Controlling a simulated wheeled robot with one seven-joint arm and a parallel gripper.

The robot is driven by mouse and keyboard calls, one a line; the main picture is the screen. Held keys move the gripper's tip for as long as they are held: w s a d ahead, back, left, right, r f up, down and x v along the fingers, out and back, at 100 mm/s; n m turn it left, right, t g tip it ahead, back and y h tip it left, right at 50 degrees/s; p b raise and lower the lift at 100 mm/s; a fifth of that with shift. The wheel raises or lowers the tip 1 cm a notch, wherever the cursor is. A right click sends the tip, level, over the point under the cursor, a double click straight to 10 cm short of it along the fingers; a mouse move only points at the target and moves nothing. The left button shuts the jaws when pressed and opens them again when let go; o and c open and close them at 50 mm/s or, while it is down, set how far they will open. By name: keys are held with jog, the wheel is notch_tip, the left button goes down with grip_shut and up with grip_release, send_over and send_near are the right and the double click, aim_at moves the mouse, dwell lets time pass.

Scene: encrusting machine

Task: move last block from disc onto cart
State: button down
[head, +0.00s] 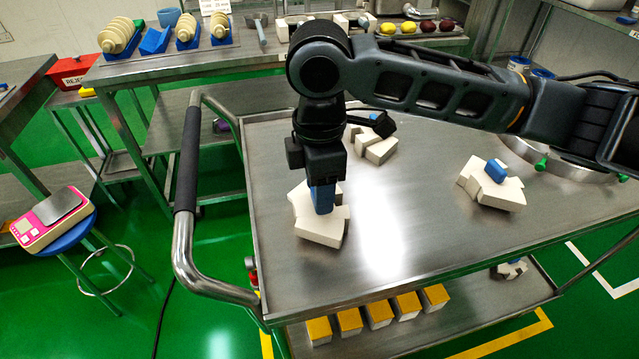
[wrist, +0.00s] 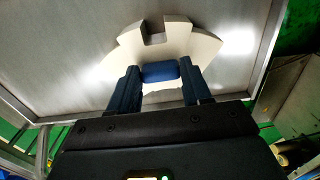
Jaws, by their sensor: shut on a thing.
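My gripper (head: 322,196) points down over the left part of the cart's steel top (head: 400,245). It is shut on the blue handle (wrist: 160,72) of a white block (wrist: 185,42), seen between the two fingers in the wrist view. In the head view this white block (head: 320,230) is at or just above the cart top; I cannot tell whether it touches. A second white block with a blue handle (head: 378,148) lies farther back on the cart, partly behind my arm. A third white block (head: 492,188) lies at the right.
The cart's push handle (head: 186,220) rises at the left. A pink scale (head: 50,215) sits on a blue stool. The cart's front middle is clear.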

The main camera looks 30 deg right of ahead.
jog(key=shift+c, duration=2.4)
grip_release()
notch_tip(320, 180, up, 12)
jog(key=shift+p, duration=0.35)
jog(key=shift+r, duration=0.1)
